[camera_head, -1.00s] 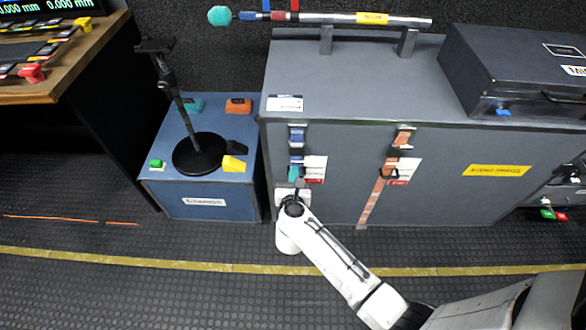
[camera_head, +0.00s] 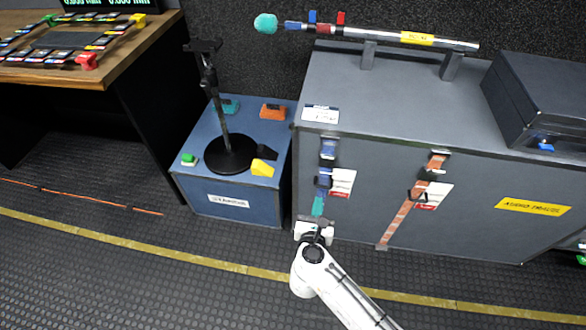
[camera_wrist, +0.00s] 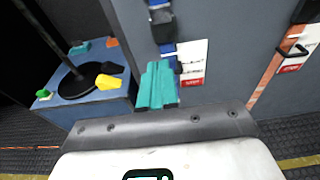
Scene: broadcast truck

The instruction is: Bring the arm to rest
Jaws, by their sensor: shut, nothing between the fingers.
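My gripper (camera_head: 318,206) has teal fingers, and they lie together with nothing between them. In the wrist view the shut fingers (camera_wrist: 157,86) point away from the camera toward the front of a grey case (camera_wrist: 235,60). In the head view my white arm reaches up from the bottom edge, and the gripper is in front of the case (camera_head: 400,100), just below a blue strap (camera_head: 328,148) and its white-and-red tag (camera_head: 341,183). I cannot tell whether the fingertips touch the strap or the case.
A blue box (camera_head: 205,190) left of the case carries a black stand (camera_head: 228,153) and coloured blocks. An orange strap (camera_head: 398,222) hangs on the case front. A pole (camera_head: 385,36) rests on top beside a dark box (camera_head: 540,100). Open floor (camera_head: 120,270) lies front left.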

